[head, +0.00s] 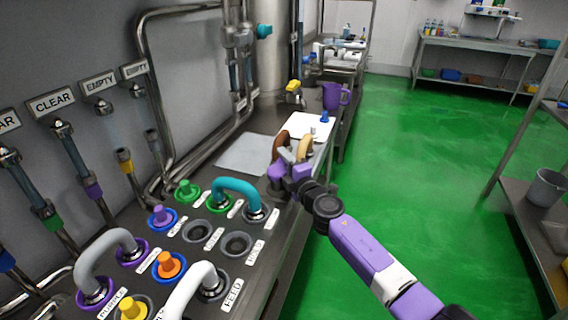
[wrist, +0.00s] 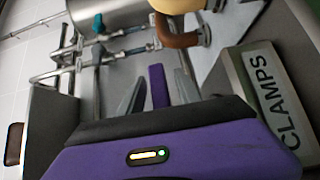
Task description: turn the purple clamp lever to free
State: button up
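The purple clamp lever (wrist: 158,86) stands up in the middle of the wrist view as a narrow flat bar. My gripper (wrist: 160,80) has one grey finger on each side of it, with a visible gap on both sides. My gripper is open, and the lever is between the fingers. There I cannot tell the purple lever apart from my own purple parts. The lever's base is hidden behind my gripper in the wrist view.
A brown lever (wrist: 176,38) and a tan lever (wrist: 178,4) are close beyond the fingers. A block labelled CLAMPS (wrist: 240,75) is on the right. In the head view a white board (head: 318,121) and purple jug (head: 335,97) stand behind. Hose ports fill the near bench.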

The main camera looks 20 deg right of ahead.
jog(key=shift+c, duration=0.2)
grip_shut()
dwell(1.1)
